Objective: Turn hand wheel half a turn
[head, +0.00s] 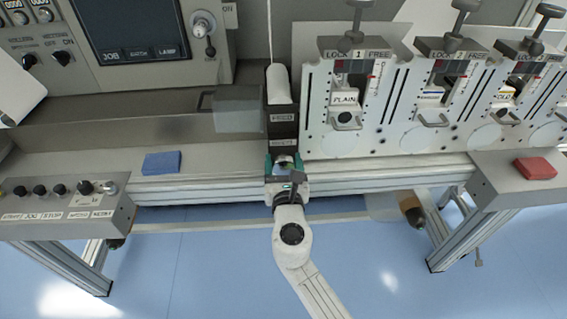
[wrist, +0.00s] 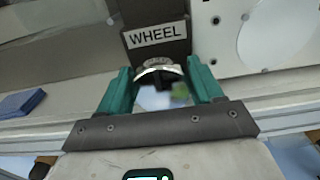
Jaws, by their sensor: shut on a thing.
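The hand wheel (wrist: 158,70) shows in the wrist view as a curved, shiny metal rim just below a dark block with a "WHEEL" label (wrist: 157,34). My gripper (wrist: 160,88) has its two green fingers on either side of the wheel's near part, shut on it. In the head view my gripper (head: 284,163) is at the front of the dark column, below its labels. The arm and fingers hide most of the wheel there, so its turn angle cannot be told.
White panels with lock knobs (head: 345,90) stand to the right. A blue cloth (head: 161,163) lies on the ledge to the left, and a red block (head: 535,168) sits on the right-hand box. A button box (head: 65,203) is at lower left. The floor in front is mostly clear.

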